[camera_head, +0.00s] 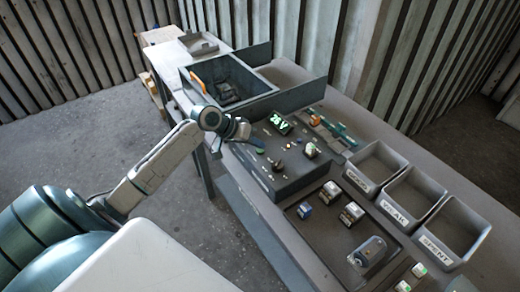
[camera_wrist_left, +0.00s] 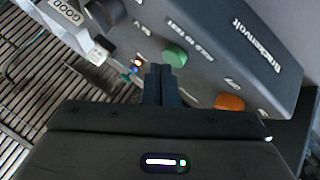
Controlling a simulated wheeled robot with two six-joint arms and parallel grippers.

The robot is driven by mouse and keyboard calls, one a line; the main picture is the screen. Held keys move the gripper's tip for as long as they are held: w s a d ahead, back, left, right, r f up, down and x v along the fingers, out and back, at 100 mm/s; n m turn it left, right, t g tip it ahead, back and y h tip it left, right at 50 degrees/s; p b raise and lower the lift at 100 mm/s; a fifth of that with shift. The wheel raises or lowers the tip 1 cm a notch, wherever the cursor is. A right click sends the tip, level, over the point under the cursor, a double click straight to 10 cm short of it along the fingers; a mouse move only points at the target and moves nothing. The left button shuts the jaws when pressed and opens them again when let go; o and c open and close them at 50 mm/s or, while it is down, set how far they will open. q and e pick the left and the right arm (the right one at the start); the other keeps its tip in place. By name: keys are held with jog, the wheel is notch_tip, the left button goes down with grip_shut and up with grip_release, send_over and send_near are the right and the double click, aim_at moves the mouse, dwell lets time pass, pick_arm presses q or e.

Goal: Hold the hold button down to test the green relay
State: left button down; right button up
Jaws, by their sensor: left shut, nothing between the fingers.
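The tester box (camera_head: 285,180) stands on the bench with a lit green display (camera_head: 280,123). A relay with green on it (camera_head: 311,150) sits on the box's top. The green hold button (camera_wrist_left: 174,55) shows in the wrist view beside the lettering "HOLD TO TEST". My left gripper (camera_wrist_left: 160,70) is shut and empty, its fingertips close to the button's near side. I cannot tell whether they touch it. In the head view the left gripper (camera_head: 245,137) is over the box's left edge. My right gripper is not in view.
An orange knob (camera_wrist_left: 229,102) is right of the fingers. A grey open bin (camera_head: 232,80) stands behind the box. Labelled trays (camera_head: 412,196) stand at the right.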

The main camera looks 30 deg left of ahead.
aim_at(256, 150)
pick_arm(q)
jog(key=shift+f, duration=0.4)
dwell(2.3)
jog(key=shift+r+p, duration=0.85)
notch_tip(256, 150, up, 5)
jog(key=p, duration=0.5)
jog(key=shift+r, duration=0.1)
jog(key=shift+a, duration=0.1)
